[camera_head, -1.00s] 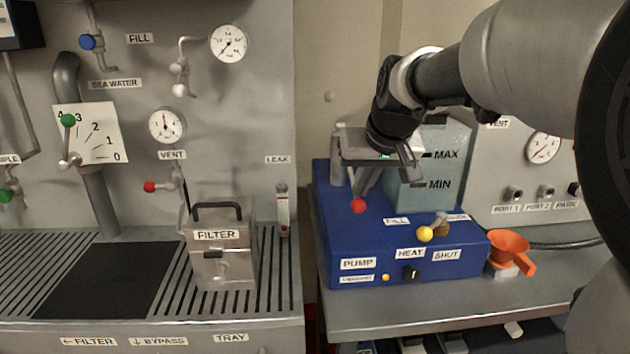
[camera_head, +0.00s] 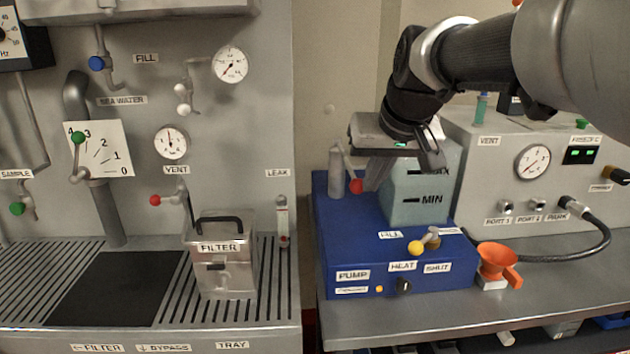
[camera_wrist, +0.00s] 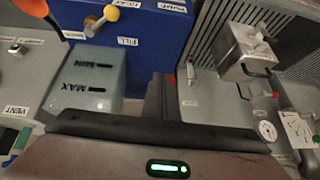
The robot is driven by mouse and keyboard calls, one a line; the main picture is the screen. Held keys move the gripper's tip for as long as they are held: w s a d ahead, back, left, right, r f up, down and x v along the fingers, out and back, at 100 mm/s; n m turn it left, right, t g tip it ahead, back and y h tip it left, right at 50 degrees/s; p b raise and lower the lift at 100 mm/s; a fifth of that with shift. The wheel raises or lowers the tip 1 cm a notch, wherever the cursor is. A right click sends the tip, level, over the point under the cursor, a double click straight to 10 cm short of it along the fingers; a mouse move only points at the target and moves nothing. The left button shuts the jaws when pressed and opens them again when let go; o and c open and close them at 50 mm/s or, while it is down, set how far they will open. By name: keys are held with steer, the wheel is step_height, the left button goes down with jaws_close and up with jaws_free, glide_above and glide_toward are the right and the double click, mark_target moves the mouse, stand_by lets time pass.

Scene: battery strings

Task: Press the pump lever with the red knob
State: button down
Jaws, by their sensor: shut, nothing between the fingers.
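The pump lever's red knob (camera_head: 356,186) is beside the grey pump post (camera_head: 335,172) on the blue pump box (camera_head: 345,235). The lever slopes from the post down to the knob. My gripper (camera_head: 374,184) is shut and empty, its fingers pointing down just right of the knob. I cannot tell whether they touch it. In the wrist view, my shut fingers (camera_wrist: 158,98) show in the middle, and a small part of the red knob (camera_wrist: 172,80) peeks out beside them. The rest of the lever is hidden there.
A translucent tank (camera_head: 415,203) stands right of my fingers on the box. The filter box (camera_head: 222,260) stands on the left counter.

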steer(key=shift+v, duration=1.95)
steer(key=shift+s+f, duration=0.15)
steer(key=shift+s, duration=0.05)
steer(key=s+a+f, duration=0.1)
steer(key=s+f, duration=0.5)
steer(key=s, duration=0.3)
steer(key=s+f, duration=0.5)
steer(key=s, duration=0.4)
step_height(320, 180, up, 16)
steer(key=g+p, duration=0.1)
steer(key=p, duration=1.6)
steer(key=shift+s+h+p, duration=0.4)
steer(key=shift+s, duration=0.1)
